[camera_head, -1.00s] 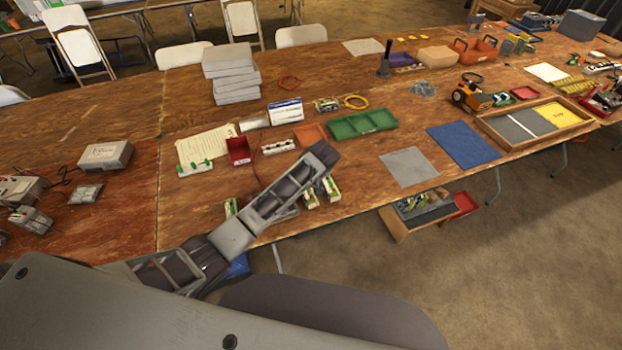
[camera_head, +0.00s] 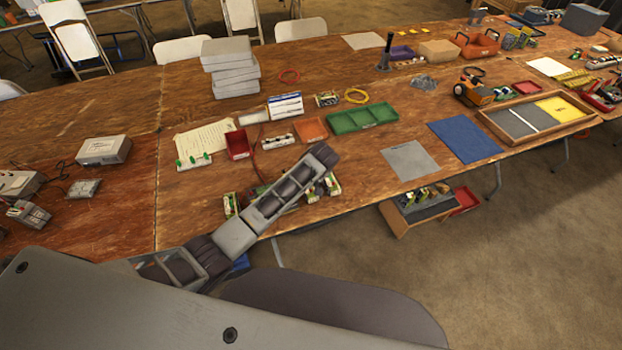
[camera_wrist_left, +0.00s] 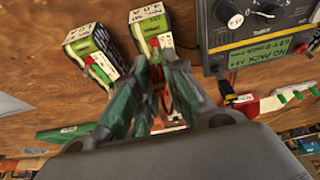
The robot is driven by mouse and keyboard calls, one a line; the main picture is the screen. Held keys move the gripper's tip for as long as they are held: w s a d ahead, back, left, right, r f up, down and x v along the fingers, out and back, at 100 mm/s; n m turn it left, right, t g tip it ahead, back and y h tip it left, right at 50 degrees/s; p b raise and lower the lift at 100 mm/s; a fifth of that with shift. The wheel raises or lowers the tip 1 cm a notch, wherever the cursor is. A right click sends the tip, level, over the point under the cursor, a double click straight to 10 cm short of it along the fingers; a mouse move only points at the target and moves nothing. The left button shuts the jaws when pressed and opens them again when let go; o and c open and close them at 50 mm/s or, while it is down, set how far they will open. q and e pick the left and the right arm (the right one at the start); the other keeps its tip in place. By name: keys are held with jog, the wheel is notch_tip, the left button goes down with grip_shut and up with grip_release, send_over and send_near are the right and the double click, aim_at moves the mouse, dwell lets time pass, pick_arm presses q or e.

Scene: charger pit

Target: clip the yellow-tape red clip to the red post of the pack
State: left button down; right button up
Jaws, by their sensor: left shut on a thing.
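In the left wrist view my left gripper (camera_wrist_left: 157,80) is shut on the red clip (camera_wrist_left: 164,98), which shows only in part between the fingers. The fingertips are at the near end of a green-and-white pack (camera_wrist_left: 150,25). A small red part shows at the tips; I cannot tell whether it is the clip's jaw or the pack's red post, or whether the two touch. A second similar pack (camera_wrist_left: 92,45) with a red post (camera_wrist_left: 88,62) lies to the left. In the head view my left arm hides its gripper. My right gripper is not in view.
A dark charger (camera_wrist_left: 262,35) with knobs stands right of the packs in the wrist view. A white strip with green pegs (camera_wrist_left: 290,97) is below it. In the head view a green tray (camera_head: 362,118) and a grey mat (camera_head: 409,161) lie right of the arm.

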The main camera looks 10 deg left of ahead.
pick_arm(q)
jog(key=shift+f, duration=0.45)
jog(key=shift+f, duration=0.15)
dwell(1.1)
jog(key=shift+f+p, duration=0.15)
jog(key=shift+p, duration=0.7)
dwell(1.4)
dwell(0.4)
jog(key=c, duration=1.4)
grip_release()
jog(key=shift+o, duration=0.4)
jog(key=shift+o, duration=0.8)
